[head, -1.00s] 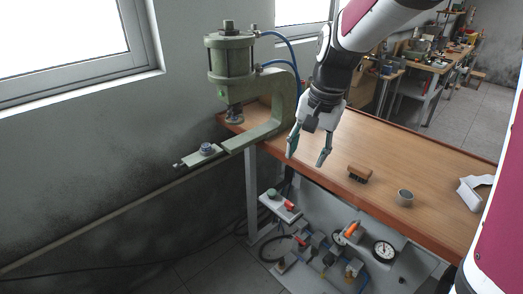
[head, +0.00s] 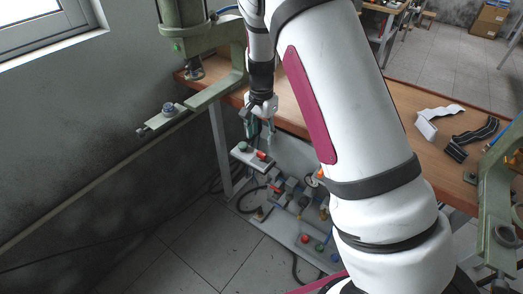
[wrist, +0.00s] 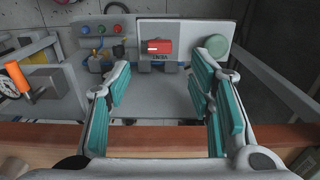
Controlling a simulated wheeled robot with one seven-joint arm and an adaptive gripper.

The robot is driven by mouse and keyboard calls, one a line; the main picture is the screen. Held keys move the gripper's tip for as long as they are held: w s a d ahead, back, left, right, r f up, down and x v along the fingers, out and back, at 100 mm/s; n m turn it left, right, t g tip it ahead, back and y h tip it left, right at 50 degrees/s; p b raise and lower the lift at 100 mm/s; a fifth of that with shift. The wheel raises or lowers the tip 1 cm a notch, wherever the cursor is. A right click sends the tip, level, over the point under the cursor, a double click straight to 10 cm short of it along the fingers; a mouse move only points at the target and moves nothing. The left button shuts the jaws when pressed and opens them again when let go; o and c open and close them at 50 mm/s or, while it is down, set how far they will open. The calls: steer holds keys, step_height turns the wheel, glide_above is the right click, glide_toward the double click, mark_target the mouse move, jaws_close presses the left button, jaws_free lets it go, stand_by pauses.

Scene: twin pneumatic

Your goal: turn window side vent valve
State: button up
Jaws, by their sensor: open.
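A small red valve handle (head: 262,155) sits on a grey box beside a green button (head: 242,146), below the bench on the window side. In the wrist view the red handle (wrist: 160,47) lies crosswise on a pale plate (wrist: 190,30), above a label too small to read surely. The round green button (wrist: 215,45) is to its right. My gripper (head: 254,132) points down just past the bench edge, above the box. In the wrist view its teal-padded fingers (wrist: 164,78) are spread, with nothing between them; the red handle appears ahead, framed by the gap, and apart from them.
The wooden bench edge (wrist: 60,134) runs close under my gripper. A green press (head: 187,40) stands at the left. A lower panel with several buttons (wrist: 101,29) and hoses lies below. An orange handle (wrist: 18,80) is at the wrist view's left.

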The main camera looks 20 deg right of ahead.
mark_target(261, 153)
step_height(261, 153, down, 8)
steer(key=shift+r, duration=0.1)
stand_by(0.4)
jaws_close()
